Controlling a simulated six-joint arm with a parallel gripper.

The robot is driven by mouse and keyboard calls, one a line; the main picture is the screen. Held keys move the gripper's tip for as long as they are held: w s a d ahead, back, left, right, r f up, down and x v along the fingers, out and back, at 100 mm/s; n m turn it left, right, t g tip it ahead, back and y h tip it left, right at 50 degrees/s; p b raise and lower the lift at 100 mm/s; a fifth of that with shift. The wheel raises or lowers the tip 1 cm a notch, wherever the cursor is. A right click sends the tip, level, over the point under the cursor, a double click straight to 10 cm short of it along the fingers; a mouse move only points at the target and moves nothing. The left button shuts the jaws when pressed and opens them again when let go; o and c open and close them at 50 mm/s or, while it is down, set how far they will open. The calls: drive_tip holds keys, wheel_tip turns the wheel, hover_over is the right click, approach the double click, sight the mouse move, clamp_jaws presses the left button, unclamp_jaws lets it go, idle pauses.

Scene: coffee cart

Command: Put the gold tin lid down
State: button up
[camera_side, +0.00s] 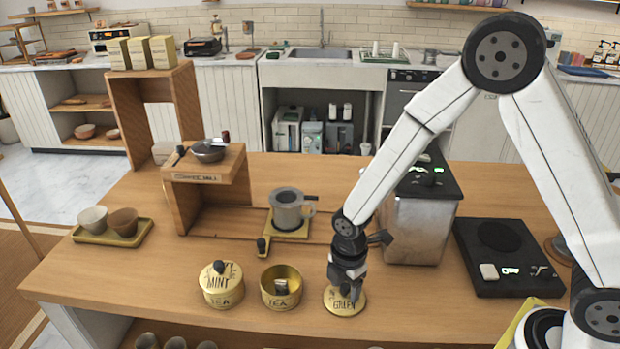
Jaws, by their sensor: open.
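The gold tin lid (345,308) marked "GREEN" lies flat on the wooden table near its front edge. My gripper (347,295) is open and points down right over the lid, close to its knob. The fingers hide part of the lid, and I cannot tell whether they touch it.
A metal box-shaped machine (415,230) and a black scale (508,258) stand to the right. A grey mug (292,210) sits on a stand behind the tins. A wooden shelf unit (160,120) and a tray (132,233) with two cups are at left. The front left table is clear.

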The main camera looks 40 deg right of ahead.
sight(346, 285)
wheel_tip(346, 285, up, 12)
idle(0.9)
drive_tip(key=shift+r, duration=0.1)
idle(0.4)
drive_tip(key=s+d+f+m+t, duration=0.1)
drive_tip(key=s+d+m, duration=0.6)
drive_tip(key=m, duration=1.1)
drive_tip(key=shift+s+d+f+t, duration=0.25)
drive_tip(key=shift+s+d+t, duration=0.05)
drive_tip(key=shift+d+t, duration=0.5)
